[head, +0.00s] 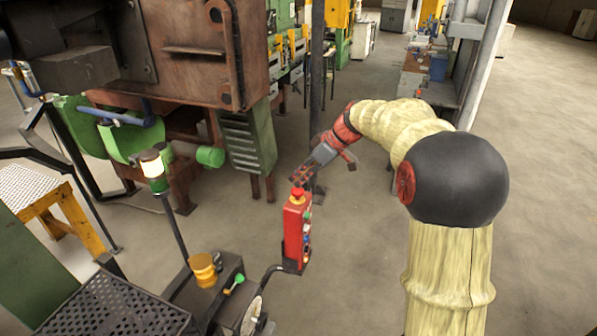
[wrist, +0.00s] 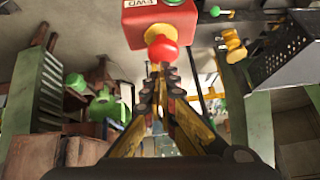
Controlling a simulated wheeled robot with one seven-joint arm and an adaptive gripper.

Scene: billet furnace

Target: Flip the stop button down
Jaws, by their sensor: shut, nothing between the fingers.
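The stop button is a red knob on top of a red control box (head: 297,237). It shows at the box's top end in the head view (head: 297,192). In the wrist view the round red button (wrist: 162,48) sticks out from the box (wrist: 150,22), just beyond my fingertips. My gripper (head: 301,174) is just above and behind the button in the head view. Its fingers (wrist: 160,72) are closed together, pointing at the button, and hold nothing. Whether the fingertips touch the button I cannot tell.
A lit lamp on a post (head: 152,166) stands left of the box. A yellow cylinder (head: 203,268) and a green-knobbed lever (head: 239,279) sit on the console below. A dark pole (head: 317,60) rises behind my gripper. Open floor (head: 355,250) lies right of the box.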

